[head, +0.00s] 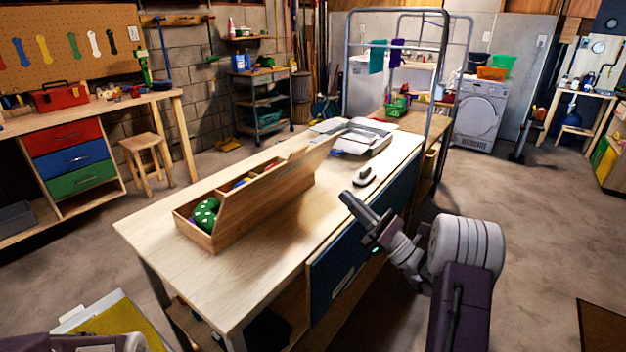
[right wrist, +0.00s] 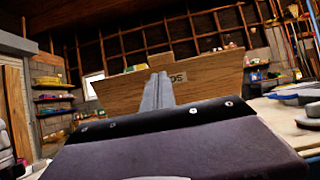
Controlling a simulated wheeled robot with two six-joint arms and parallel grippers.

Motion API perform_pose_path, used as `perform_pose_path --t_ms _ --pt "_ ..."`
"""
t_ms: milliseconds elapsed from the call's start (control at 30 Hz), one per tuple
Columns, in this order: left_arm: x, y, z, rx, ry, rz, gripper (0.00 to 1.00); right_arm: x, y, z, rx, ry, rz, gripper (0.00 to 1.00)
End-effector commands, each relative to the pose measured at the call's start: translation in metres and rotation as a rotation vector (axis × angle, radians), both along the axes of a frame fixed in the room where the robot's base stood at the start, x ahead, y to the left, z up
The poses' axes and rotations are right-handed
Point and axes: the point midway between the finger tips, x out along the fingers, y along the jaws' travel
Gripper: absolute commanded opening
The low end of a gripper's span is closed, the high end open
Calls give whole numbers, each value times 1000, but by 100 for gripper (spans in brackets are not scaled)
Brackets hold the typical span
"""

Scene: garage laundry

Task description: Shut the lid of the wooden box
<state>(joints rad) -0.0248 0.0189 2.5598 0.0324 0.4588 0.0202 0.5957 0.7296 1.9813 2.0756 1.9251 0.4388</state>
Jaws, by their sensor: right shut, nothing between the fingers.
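The wooden box (head: 188,228) sits on the workbench, left of its middle. Its lid (head: 268,194) stands raised and tilted along the box's near right side, so the box is open. A green item with white dots (head: 206,214) and other coloured things show inside; the lid hides part of the contents. My right gripper (head: 348,200) is shut and empty, over the bench's right edge, to the right of the lid and apart from it. In the right wrist view its closed fingers (right wrist: 158,88) point at the lid's broad outer face (right wrist: 190,82), which bears dark lettering.
The wooden workbench (head: 160,222) has a clear top around the box. A small white-and-dark object (head: 364,176) lies near my right gripper. A wooden stool (head: 145,160) stands beyond, on the left.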

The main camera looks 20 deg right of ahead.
Motion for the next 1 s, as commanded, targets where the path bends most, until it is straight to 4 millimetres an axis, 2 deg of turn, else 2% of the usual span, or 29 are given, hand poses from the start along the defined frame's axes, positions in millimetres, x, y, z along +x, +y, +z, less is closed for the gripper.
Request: perform_pose_path --t_ms 167,633,800,1000 --pt "0 0 3 0 0 0 57 15 15 13 -5 -1 6 0" --pt "0 0 7 0 0 0 57 81 66 61 -4 1 5 0" --pt "0 0 8 0 0 0 57 92 75 69 -3 2 4 0" --pt "0 0 8 0 0 0 57 95 77 70 -4 4 3 0"
